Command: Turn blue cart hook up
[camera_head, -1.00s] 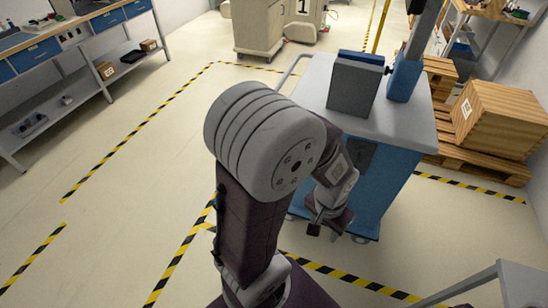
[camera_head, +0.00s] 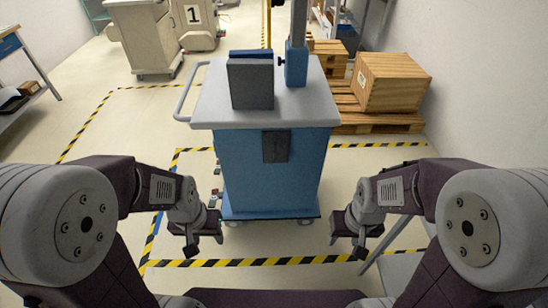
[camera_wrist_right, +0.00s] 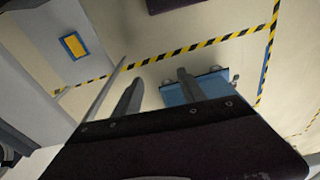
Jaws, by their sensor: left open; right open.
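The blue cart (camera_head: 270,185) stands upright ahead of me, in the middle of the head view, with a light grey top. A dark plate (camera_head: 275,147) is on its near face. On its top are a grey box (camera_head: 251,84) and a blue post (camera_head: 296,65) with a small dark knob (camera_head: 282,62). I cannot make out which part is the hook, or how it is turned. My left gripper (camera_head: 191,247) is open and empty, left of the cart. My right gripper (camera_head: 359,250) is open and empty, right of it; its spread fingers show in the right wrist view (camera_wrist_right: 158,77).
Yellow-black floor tape (camera_head: 250,262) runs in front of the cart. A wooden crate (camera_head: 391,82) on a pallet (camera_head: 375,122) stands behind right. A beige cart (camera_head: 145,38) stands at the back left.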

